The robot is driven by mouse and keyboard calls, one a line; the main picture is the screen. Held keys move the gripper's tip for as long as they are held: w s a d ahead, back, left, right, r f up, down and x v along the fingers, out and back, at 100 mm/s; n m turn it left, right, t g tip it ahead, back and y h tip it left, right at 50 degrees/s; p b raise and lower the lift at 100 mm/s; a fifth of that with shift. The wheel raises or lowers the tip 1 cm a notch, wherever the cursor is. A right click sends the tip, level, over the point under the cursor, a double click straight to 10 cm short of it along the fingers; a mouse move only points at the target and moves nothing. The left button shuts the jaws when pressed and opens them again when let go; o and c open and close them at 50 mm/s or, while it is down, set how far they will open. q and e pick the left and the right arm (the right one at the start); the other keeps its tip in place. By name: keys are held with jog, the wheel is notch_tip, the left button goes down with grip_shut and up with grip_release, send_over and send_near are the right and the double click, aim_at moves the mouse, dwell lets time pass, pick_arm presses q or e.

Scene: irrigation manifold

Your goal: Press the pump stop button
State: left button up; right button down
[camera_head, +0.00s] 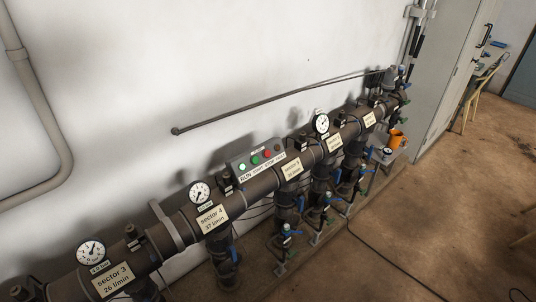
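A small grey control box (235,167) sits on top of the large dark manifold pipe, near the middle of the head view. On its face are a pale green light (242,167), a green button (254,160), a red button (267,153) and a dark button (278,147). A label strip (262,167) below them seems to read RUN, start, stop and a last small word. The red button appears to line up with "stop". Nothing covers the box. Neither of my grippers is in view.
The manifold pipe (262,184) runs from lower left to upper right along a white wall, with pressure gauges (199,192) and sector plates (212,218). Valves (287,240) stand below it. An orange mug (396,140) is at right. The brown floor (440,220) is mostly clear, with a cable.

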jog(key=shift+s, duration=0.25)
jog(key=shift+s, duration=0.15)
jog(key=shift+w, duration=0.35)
